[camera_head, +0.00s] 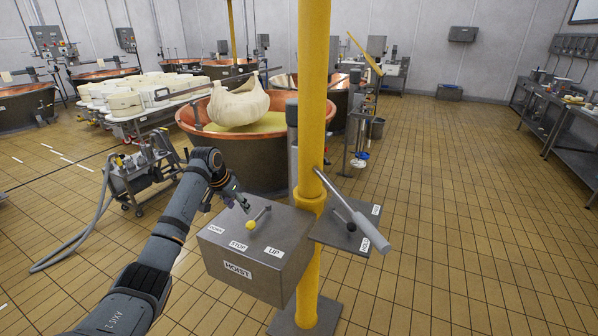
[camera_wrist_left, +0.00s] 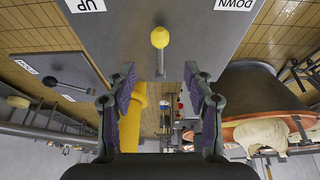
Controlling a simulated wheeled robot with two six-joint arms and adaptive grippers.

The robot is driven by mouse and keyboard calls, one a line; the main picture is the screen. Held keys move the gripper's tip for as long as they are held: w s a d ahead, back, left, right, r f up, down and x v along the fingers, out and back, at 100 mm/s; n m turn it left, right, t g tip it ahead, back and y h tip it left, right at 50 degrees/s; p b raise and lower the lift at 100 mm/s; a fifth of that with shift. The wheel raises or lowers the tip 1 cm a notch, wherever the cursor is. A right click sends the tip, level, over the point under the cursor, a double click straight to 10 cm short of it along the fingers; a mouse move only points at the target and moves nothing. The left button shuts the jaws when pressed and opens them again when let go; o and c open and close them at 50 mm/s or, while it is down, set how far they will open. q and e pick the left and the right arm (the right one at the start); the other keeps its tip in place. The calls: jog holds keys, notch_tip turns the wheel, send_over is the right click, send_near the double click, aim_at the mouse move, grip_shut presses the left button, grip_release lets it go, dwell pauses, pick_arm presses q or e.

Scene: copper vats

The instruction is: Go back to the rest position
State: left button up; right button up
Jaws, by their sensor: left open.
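My left gripper (camera_head: 238,198) is open and empty, just above the back left part of the grey hoist box (camera_head: 222,258). The box carries a short lever with a yellow knob (camera_head: 250,224) and the labels DOWN, STOP and UP. The knob points toward the STOP label. In the left wrist view my open fingers (camera_wrist_left: 160,82) stand apart on either side of the picture's middle, with the yellow knob (camera_wrist_left: 160,37) beyond their tips and clear of them. My right gripper is not in view.
A yellow post (camera_head: 313,120) rises beside the box. A second plate with a long lever (camera_head: 345,205) is on its right. Behind stands a copper vat (camera_head: 255,160) with a pale cloth bundle (camera_head: 238,104). A wheeled pump (camera_head: 140,175) stands left. Tiled floor is open at right.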

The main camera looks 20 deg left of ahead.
pick_arm(q)
jog(key=shift+m+g+y, duration=0.3)
jog(key=shift+m+g, duration=0.1)
jog(key=shift+m, duration=0.2)
jog(key=s+d+f, duration=0.1)
jog(key=d+f, duration=0.1)
jog(key=f, duration=0.1)
jog(key=s+d+f, duration=0.1)
jog(key=d+f, duration=0.2)
jog(key=s+d+f, duration=0.2)
jog(key=f, duration=0.1)
jog(key=shift+d, duration=0.25)
jog(key=s+d+f, duration=0.6)
jog(key=s+d, duration=0.6)
jog(key=s, duration=0.5)
jog(key=s+d, duration=0.4)
jog(key=s, duration=0.6)
jog(key=s+a+f+g+b, duration=0.1)
jog(key=a+f, duration=0.1)
jog(key=f, duration=1.3)
jog(key=s+a+f+b, duration=0.1)
jog(key=s+f, duration=0.1)
jog(key=f, duration=1.2)
jog(key=s+a+f+n+g, duration=0.1)
jog(key=s+f, duration=1.5)
jog(key=s, duration=0.1)
jog(key=shift+s+y+b, duration=0.3)
jog(key=shift+b, duration=0.05)
